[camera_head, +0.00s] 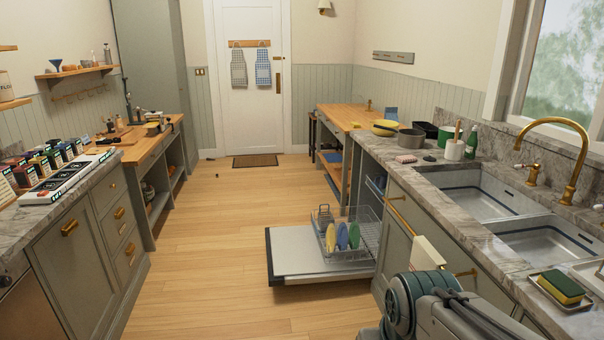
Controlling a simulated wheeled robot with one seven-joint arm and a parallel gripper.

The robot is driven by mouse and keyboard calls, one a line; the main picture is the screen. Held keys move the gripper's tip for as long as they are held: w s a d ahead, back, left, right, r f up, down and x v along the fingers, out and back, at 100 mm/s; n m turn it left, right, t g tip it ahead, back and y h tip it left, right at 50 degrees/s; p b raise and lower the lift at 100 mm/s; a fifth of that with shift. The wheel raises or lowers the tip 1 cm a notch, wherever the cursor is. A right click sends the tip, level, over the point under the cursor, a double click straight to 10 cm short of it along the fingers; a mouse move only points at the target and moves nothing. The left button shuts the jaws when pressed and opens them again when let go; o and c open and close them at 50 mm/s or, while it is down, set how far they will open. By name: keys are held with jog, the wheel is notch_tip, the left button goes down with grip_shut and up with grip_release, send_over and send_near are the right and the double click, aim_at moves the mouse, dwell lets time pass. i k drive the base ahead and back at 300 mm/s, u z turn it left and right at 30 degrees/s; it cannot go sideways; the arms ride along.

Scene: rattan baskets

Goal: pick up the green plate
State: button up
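Several small plates stand on edge in the wire dish rack of the open dishwasher (290,262), low in the middle right of the head view. The rightmost, a yellow-green plate (354,235), looks the closest to green. A blue plate (341,237) stands just left of it, and a yellow plate (330,238) left of that. The wire rack (368,232) surrounds them and its wires partly cover their lower edges. Part of my arm shows at the bottom right, apart from the plates. My gripper's fingers cannot be made out.
A marble counter (440,182) with two sinks (470,192) runs along the right. A sponge (562,287) lies on a dish near its front edge. Left stand a cabinet (78,270) and wooden workbench (150,145). The wooden floor (205,250) between is largely clear.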

aim_at(354, 232)
jog(key=z, duration=0.05)
jog(key=i, duration=1.55)
jog(key=z, duration=0.3)
jog(key=i, duration=1.9)
jog(key=z, duration=0.2)
